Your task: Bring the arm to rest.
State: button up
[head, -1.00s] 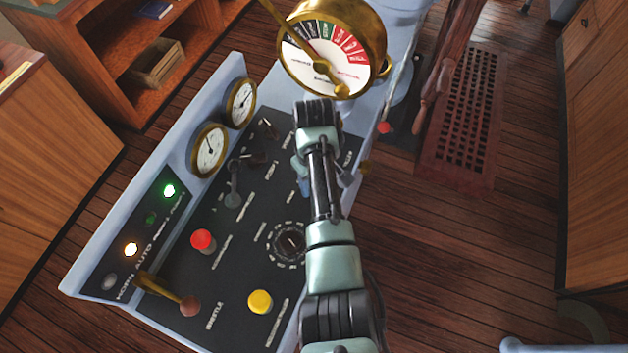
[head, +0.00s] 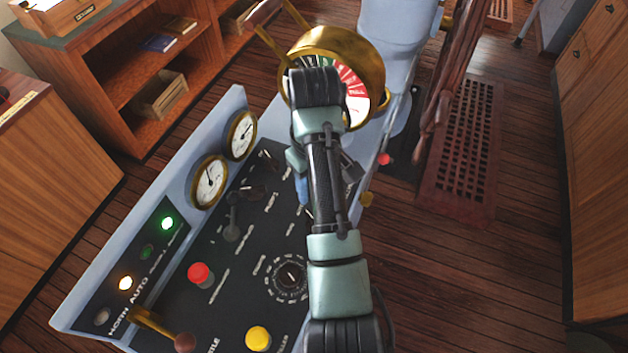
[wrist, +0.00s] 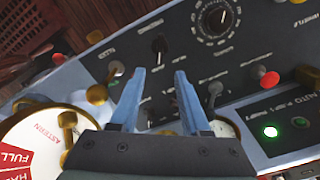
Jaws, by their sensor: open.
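My gripper (wrist: 160,73) shows in the wrist view with its two blue fingers apart and nothing between them. The fingers point toward the dark console panel (wrist: 260,100), and I see no contact with it. In the head view my arm reaches up the picture over the console (head: 215,255), and its upper bend covers part of the engine telegraph dial (head: 358,102). Only a bit of blue finger (head: 302,190) shows there beside the arm; the rest of the gripper is hidden.
The console carries a red button (head: 200,273), a yellow button (head: 258,338), a rotary knob (head: 291,280), levers and two gauges (head: 209,180). The brass telegraph (head: 372,68) stands close by my arm. Wooden shelves (head: 150,75) are at upper left. Open plank floor (head: 470,270) lies right.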

jog(key=shift+r, duration=0.5)
jog(key=w+a+r+m+t+y, duration=0.1)
jog(key=w+a+r+t, duration=0.1)
jog(key=w+r+t, duration=0.4)
jog(key=w+a+r+m+t, duration=0.1)
jog(key=w+r+t, duration=0.25)
jog(key=r, duration=0.45)
notch_tip(320, 180, up, 16)
jog(key=m+t, duration=0.1)
jog(key=t, duration=0.5)
jog(key=s+d+r+m+t, duration=0.1)
jog(key=s+r+m+t, duration=0.1)
jog(key=s+r+t, duration=0.4)
jog(key=s+d+r+m+t+h+b, duration=0.1)
jog(key=s+r+t, duration=0.5)
jog(key=s+r, duration=0.7)
notch_tip(320, 180, up, 6)
jog(key=shift+s+d+f+m, duration=0.15)
jog(key=shift+s+d+m, duration=0.1)
jog(key=shift+d+m, duration=0.4)
